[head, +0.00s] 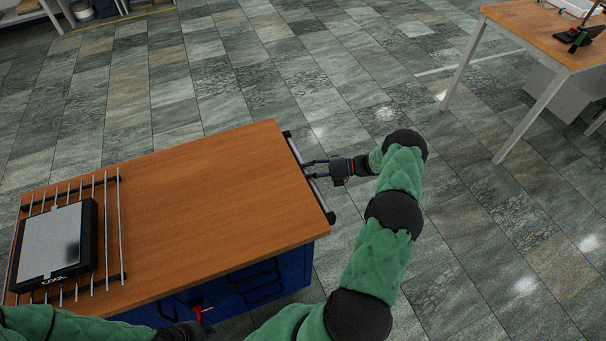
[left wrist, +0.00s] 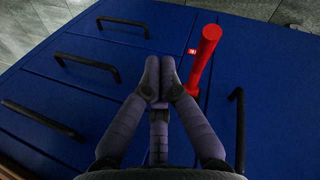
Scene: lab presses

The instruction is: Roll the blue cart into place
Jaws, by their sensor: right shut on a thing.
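The blue cart (head: 262,284) has a wooden top (head: 200,190) and a silver push bar (head: 312,182) on its right end. My right gripper (head: 312,168) is shut on this bar, reaching it from the right. My left gripper (head: 190,329) is low at the cart's near side, partly cut off by the picture's bottom edge. In the left wrist view its fingertips (left wrist: 159,80) are together with nothing seen between them. A red handle (left wrist: 203,62) stands just right of them on the blue drawer front (left wrist: 260,60); I cannot tell whether they touch.
Black drawer handles (left wrist: 88,64) stick out of the front. A wooden table (head: 535,25) stands at the upper right. The tiled floor (head: 330,70) behind the cart is clear.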

